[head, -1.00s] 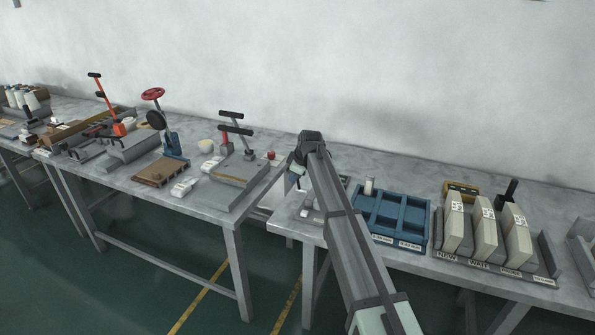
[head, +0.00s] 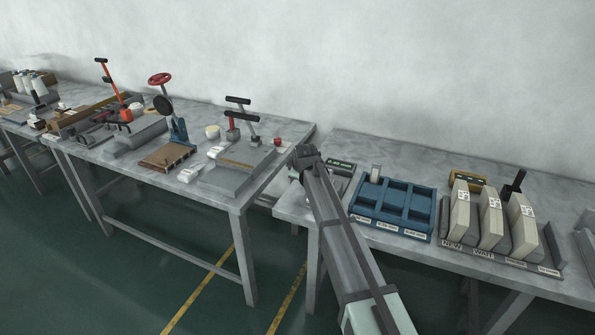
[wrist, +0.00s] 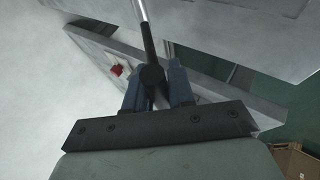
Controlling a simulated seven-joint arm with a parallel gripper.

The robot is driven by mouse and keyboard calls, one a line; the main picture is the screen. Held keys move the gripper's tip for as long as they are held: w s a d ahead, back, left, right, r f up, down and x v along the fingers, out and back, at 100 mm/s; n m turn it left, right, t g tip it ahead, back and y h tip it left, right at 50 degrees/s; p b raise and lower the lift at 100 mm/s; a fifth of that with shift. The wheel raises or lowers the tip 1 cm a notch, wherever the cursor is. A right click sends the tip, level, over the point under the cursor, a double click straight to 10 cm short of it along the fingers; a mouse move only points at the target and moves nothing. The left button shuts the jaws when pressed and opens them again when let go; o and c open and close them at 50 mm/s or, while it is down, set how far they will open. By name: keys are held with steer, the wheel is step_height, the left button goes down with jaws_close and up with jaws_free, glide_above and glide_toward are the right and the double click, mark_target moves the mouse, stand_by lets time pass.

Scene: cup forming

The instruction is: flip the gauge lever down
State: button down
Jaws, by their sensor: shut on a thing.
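My gripper (wrist: 153,82) is shut on the dark rounded knob (wrist: 152,74) of a lever. The lever's shiny metal rod (wrist: 144,22) runs from the knob to the top edge of the wrist view. The two blue-grey fingers stand on either side of the knob. In the head view my arm covers the gripper and most of what it holds, at the left end of the right table (head: 400,165). The lever's base and pivot are hidden there, so I cannot tell its exact angle.
A blue compartment tray (head: 392,208) stands just right of my arm. Further right is a rack with upright cream blocks (head: 490,215). The left table (head: 215,200) carries a plate fixture with dark-handled levers (head: 237,115) and a red knob (head: 277,141). A gap separates the tables.

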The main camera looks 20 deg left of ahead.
steer(key=shift+f, duration=0.1)
steer(key=c, duration=1.1)
jaws_free()
steer(key=shift+o, duration=0.2)
steer(key=v, duration=1.4)
steer(key=shift+f, duration=0.1)
